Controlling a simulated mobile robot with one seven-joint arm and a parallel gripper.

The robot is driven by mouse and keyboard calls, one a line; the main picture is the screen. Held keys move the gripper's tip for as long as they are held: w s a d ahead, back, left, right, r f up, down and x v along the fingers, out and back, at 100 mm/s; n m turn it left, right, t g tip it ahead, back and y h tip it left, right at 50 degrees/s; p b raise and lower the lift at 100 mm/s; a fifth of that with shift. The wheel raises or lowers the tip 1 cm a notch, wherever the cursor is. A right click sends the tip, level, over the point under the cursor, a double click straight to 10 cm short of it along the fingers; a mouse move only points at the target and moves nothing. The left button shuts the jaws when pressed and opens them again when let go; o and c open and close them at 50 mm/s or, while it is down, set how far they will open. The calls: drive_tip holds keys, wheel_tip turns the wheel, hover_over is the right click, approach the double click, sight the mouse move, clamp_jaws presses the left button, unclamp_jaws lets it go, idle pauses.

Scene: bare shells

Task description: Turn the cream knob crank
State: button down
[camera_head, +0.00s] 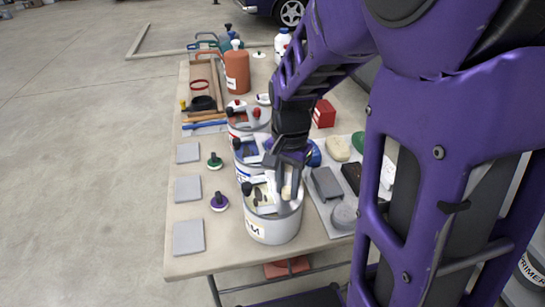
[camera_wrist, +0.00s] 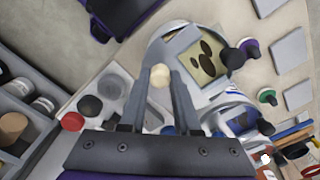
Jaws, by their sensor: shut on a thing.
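The cream knob (camera_head: 287,193) belongs to a crank on top of the nearest grey-white can (camera_head: 272,229), which stands near the table's front edge. In the wrist view the cream knob (camera_wrist: 160,76) sits between my two finger tips. My gripper (camera_head: 286,182) reaches down from above and is shut on the knob. The same gripper (camera_wrist: 160,84) fills the lower middle of the wrist view. A pale plate with dark oval marks (camera_wrist: 203,53) lies on the can top, with a black knob (camera_wrist: 235,58) at its outer end.
A tray (camera_head: 312,192) with grey, black and cream blocks lies close on the right. Grey square tiles (camera_head: 188,237) and a purple-based knob (camera_head: 219,202) lie left.

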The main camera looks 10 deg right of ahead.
drive_tip(key=shift+d, duration=0.1)
